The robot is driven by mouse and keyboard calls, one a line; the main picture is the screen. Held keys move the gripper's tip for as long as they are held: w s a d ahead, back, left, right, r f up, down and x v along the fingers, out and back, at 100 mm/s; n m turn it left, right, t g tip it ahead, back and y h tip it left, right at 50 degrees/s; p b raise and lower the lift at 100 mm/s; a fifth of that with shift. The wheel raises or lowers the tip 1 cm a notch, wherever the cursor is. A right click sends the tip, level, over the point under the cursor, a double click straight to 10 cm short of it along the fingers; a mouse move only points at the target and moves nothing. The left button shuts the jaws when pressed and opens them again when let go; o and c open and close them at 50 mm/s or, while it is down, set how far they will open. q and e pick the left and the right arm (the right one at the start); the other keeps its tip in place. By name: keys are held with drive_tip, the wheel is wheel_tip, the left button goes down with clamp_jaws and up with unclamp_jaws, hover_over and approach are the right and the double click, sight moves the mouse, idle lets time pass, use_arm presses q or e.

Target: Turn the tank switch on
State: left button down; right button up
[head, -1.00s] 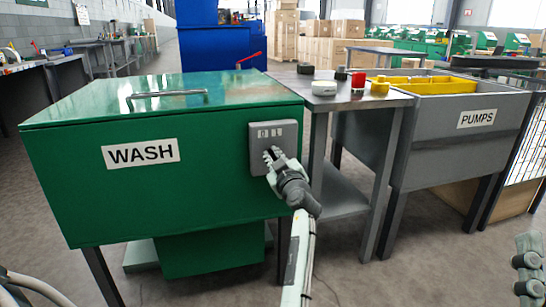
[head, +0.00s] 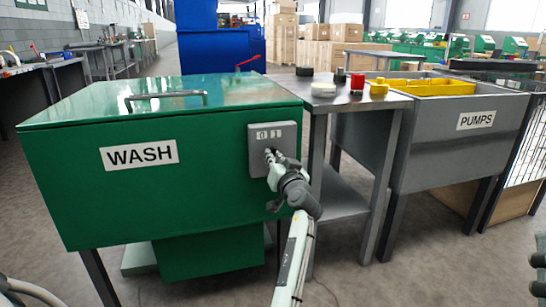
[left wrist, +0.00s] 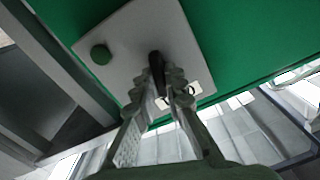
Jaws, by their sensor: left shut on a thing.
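The green wash tank (head: 215,195) with a WASH label carries a grey switch panel (head: 285,135) on its front right. The panel's 0 and 1 marks show above my gripper. My left gripper (head: 271,157) is at the panel, shut on the dark switch handle. The left wrist view shows the handle (left wrist: 156,62) between the fingertips (left wrist: 165,85), on the light panel (left wrist: 130,38). A green round button (left wrist: 101,54) sits beside it. The fingers partly hide the handle and a white label. A small part of my right gripper (head: 539,270) shows at the right edge; its jaws cannot be judged.
A steel table (head: 345,105) right of the tank holds a white round piece (head: 323,89), a red piece (head: 357,81) and a yellow piece (head: 379,87). A grey PUMPS basin (head: 430,125) stands farther right. The floor in front is clear.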

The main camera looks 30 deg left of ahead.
use_arm(q)
drive_tip(key=shift+r+m, duration=0.1)
drive_tip(key=shift+m, duration=1.1)
drive_tip(key=c, duration=1.6)
unclamp_jaws()
wheel_tip(320, 180, up, 10)
